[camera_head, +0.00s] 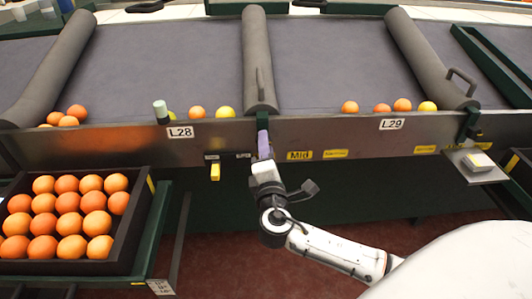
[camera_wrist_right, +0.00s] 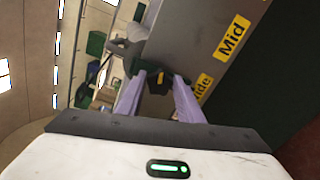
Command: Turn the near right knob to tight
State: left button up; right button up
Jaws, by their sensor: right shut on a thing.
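My right gripper (camera_head: 263,147) reaches up to the metal front rail, just below the padded divider between L28 and L29. In the right wrist view its two pale purple fingers (camera_wrist_right: 158,97) close on the sides of a dark knob (camera_wrist_right: 157,86) with a yellow mark on it. The knob stands beside the yellow "Mid" label (camera_wrist_right: 232,37) on the rail. In the head view the knob is hidden by the gripper, and I cannot read its setting. My left gripper is not in view.
A black crate of oranges (camera_head: 140,235) stands at the lower left. A yellow-handled part (camera_head: 215,171) hangs from the rail left of my gripper. A small metal shelf (camera_head: 474,165) juts out at the right. Several oranges (camera_head: 402,105) lie along the rail behind.

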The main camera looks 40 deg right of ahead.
jog(key=m+b, duration=0.2)
jog(key=m, duration=0.1)
jog(key=shift+f, duration=0.2)
dwell(0.5)
jog(key=o, duration=1.1)
jog(key=shift+c, duration=0.2)
jog(key=shift+a, duration=0.1)
jog(key=v, duration=1)
jog(key=shift+s, duration=0.15)
